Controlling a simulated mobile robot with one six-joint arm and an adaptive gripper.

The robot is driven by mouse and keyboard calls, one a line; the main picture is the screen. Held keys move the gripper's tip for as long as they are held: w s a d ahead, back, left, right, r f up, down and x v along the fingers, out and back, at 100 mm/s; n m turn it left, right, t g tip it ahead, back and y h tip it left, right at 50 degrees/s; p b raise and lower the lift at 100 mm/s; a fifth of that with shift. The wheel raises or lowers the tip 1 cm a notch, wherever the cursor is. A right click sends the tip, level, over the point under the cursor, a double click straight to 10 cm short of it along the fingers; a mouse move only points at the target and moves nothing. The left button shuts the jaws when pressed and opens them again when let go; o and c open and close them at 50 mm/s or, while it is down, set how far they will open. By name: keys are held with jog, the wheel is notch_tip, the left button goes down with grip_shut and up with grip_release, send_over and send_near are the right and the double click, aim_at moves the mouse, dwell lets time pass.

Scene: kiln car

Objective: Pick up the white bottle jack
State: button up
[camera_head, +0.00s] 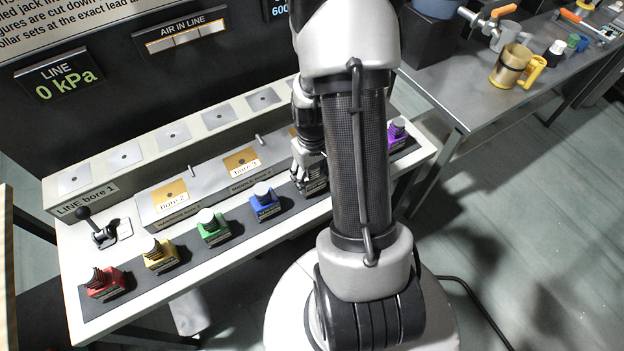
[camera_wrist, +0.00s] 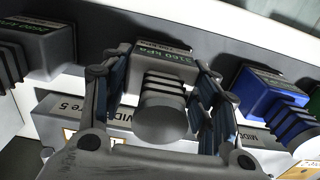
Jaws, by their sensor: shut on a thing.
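My gripper (camera_wrist: 165,98) is shut on a bottle jack (camera_wrist: 168,72) in the wrist view, with one finger on each side of it. The jack looks grey there, with dark ribs, a round cap and a label reading about 3160 kPa. I cannot tell from its shading whether it is the white one. In the head view my gripper (camera_head: 308,160) is at the jack row, just right of the blue jack (camera_head: 265,202), and the held jack is mostly hidden. Another greyish jack (camera_wrist: 38,50) stands left of it in the wrist view.
Red (camera_head: 105,284), yellow (camera_head: 160,256) and green (camera_head: 213,228) jacks stand along the dark strip (camera_head: 185,272); a purple jack (camera_head: 397,133) is beyond my arm. Bore blocks (camera_head: 205,185) rise behind. A side bench (camera_head: 465,95) holds a yellow-handled mug (camera_head: 510,66).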

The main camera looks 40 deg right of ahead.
jog(key=shift+c, duration=1)
jog(key=shift+r, duration=0.1)
jog(key=shift+r, duration=0.2)
notch_tip(320, 180, up, 20)
jog(key=p, duration=0.7)
jog(key=shift+f, duration=0.25)
jog(key=shift+w+d, duration=0.1)
